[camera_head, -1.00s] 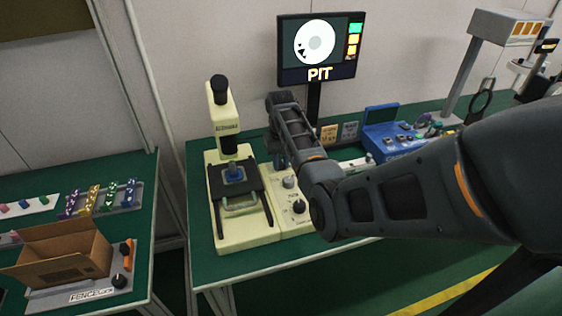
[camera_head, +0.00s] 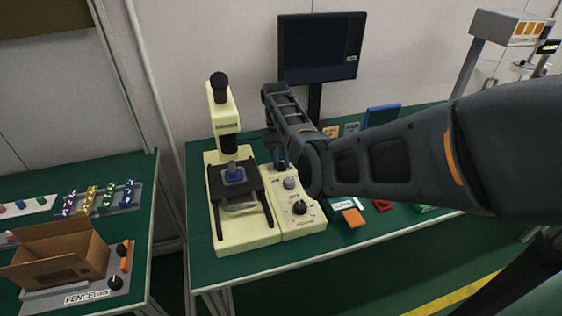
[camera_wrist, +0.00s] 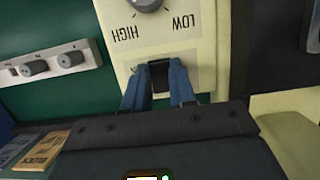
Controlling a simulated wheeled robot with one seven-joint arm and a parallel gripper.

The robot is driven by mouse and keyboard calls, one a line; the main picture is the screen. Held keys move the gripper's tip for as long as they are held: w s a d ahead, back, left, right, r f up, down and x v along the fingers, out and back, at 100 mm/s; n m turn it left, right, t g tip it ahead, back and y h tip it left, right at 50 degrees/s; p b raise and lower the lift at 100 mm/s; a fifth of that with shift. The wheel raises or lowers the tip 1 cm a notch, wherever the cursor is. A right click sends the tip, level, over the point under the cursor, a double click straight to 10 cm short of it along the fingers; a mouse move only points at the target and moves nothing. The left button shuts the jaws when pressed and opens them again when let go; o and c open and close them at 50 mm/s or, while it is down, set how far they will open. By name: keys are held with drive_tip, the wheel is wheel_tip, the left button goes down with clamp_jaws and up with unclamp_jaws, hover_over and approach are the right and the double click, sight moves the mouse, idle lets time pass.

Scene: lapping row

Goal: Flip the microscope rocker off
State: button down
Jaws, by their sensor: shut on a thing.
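The microscope (camera_head: 222,125) is cream with a black stage and stands on the green bench. Its cream control box (camera_head: 305,222) is attached at the right side and carries dark knobs. My gripper (camera_head: 279,160) is at the back of that box, its blue fingers pointing down. In the wrist view my gripper (camera_wrist: 159,88) is shut with its two blue fingertips around the black rocker (camera_wrist: 159,75), just below the HIGH/LOW knob (camera_wrist: 148,4). The fingers hide the rocker's sides and its tilt cannot be read. The monitor (camera_head: 320,50) behind is dark.
A lower bench at left holds an open cardboard box (camera_head: 62,268) and a rack of coloured pieces (camera_head: 100,197). An orange block (camera_head: 353,218) lies right of the control box. My arm covers much of the right bench.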

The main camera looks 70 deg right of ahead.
drive_tip(key=c, duration=0.9)
unclamp_jaws()
drive_tip(key=shift+v, duration=3.95)
